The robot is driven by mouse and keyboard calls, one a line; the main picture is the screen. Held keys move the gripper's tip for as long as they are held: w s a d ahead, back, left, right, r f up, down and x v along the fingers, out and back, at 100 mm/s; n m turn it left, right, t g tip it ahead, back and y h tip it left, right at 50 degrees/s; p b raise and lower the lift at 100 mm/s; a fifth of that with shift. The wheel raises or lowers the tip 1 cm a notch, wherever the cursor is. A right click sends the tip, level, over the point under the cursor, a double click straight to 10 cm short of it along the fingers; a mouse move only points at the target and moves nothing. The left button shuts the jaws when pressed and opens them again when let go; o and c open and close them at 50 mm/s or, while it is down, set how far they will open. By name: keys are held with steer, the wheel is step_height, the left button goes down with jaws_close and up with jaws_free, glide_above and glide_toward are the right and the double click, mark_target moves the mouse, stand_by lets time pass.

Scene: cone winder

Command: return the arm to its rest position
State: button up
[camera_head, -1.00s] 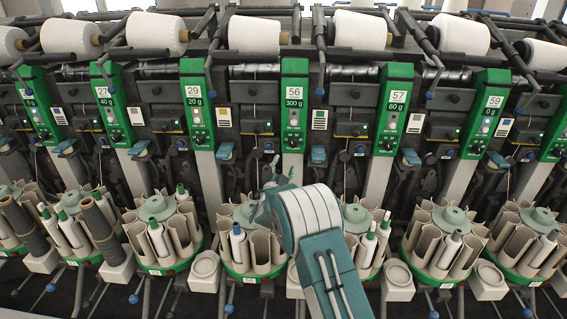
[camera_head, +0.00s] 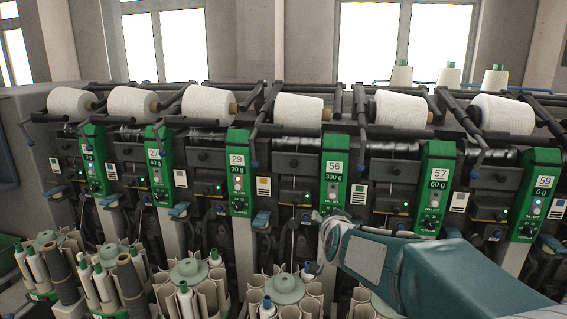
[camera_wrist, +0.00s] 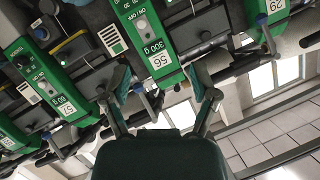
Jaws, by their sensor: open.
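My arm (camera_head: 430,268) reaches in from the lower right of the head view, with its far end in front of the winding unit marked 56 (camera_head: 335,168). My gripper shows in the wrist view (camera_wrist: 160,82), its two fingers spread apart with nothing between them. In the head view the fingers are mostly hidden behind my own arm. In the wrist view the green panel of unit 56 (camera_wrist: 150,45) appears tilted beyond the fingers, with no contact visible.
White yarn cones (camera_head: 299,107) lie along the top of the machine. Round bobbin holders (camera_head: 286,290) with upright tubes stand below the green panels. Several cones (camera_head: 448,75) stand at the back right. Windows (camera_head: 440,45) and pale wall fill the background.

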steer(key=s+d+f+n+g, duration=0.1)
steer(key=s+g, duration=0.2)
steer(key=s, duration=0.9)
steer(key=s+d+f+n+g, duration=0.2)
steer(key=s, duration=0.9)
steer(key=s+d+f+n+g, duration=0.1)
steer(key=s+f+g, duration=0.1)
steer(key=s, duration=1)
steer(key=shift+s+d+f+n+g, duration=0.3)
steer(key=shift+d+g, duration=0.1)
steer(key=shift+g, duration=0.4)
steer(key=shift+r, duration=0.1)
